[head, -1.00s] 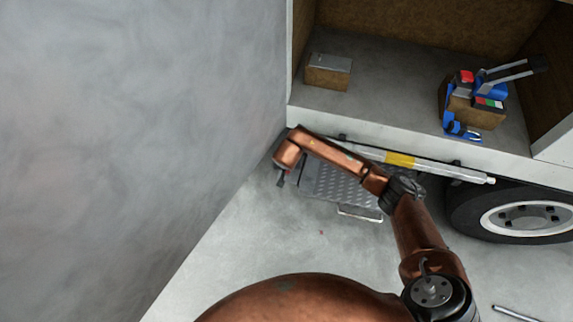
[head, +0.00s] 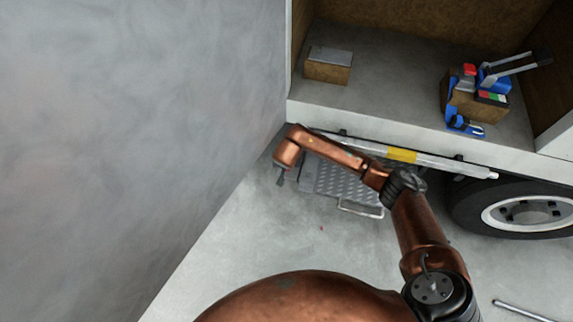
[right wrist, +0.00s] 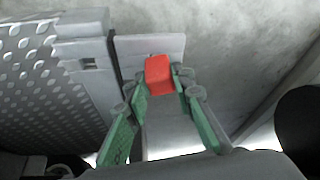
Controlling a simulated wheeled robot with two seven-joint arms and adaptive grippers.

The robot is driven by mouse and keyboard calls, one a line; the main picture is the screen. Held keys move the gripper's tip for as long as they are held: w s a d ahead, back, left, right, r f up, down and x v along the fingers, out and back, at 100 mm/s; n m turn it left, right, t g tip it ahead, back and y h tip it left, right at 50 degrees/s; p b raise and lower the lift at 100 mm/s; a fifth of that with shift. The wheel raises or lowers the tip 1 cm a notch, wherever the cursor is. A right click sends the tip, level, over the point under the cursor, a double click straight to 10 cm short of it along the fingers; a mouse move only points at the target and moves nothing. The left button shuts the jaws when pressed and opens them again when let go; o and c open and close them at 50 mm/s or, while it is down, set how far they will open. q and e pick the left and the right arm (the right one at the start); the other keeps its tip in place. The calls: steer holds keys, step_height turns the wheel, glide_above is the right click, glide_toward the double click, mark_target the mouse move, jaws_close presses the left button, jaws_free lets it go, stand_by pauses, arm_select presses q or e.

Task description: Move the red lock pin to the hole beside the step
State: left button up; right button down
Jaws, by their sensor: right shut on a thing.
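The red lock pin (right wrist: 158,75) shows in the right wrist view as a red block between the fingertips of my right gripper (right wrist: 160,88). The gripper is shut on it. The treaded grey step (right wrist: 35,75) lies to the left of the pin, with a grey bracket (right wrist: 88,63) with a dark slot along its edge. A flat grey plate (right wrist: 152,45) is right behind the pin; I cannot tell whether the pin touches it or sits in a hole. In the head view my right gripper (head: 280,177) is beside the left end of the step (head: 340,183), and the pin is hidden.
A grey wall (head: 140,130) stands close on the left. The truck bed (head: 400,80) above holds a box (head: 329,66) and a box with blue tools (head: 475,98). A bar with a yellow band (head: 401,155) runs above the step. A wheel (head: 525,212) is at right.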

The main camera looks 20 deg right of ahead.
steer(key=shift+f, duration=0.2)
steer(key=c, duration=1.6)
jaws_free()
steer(key=shift+v, duration=6)
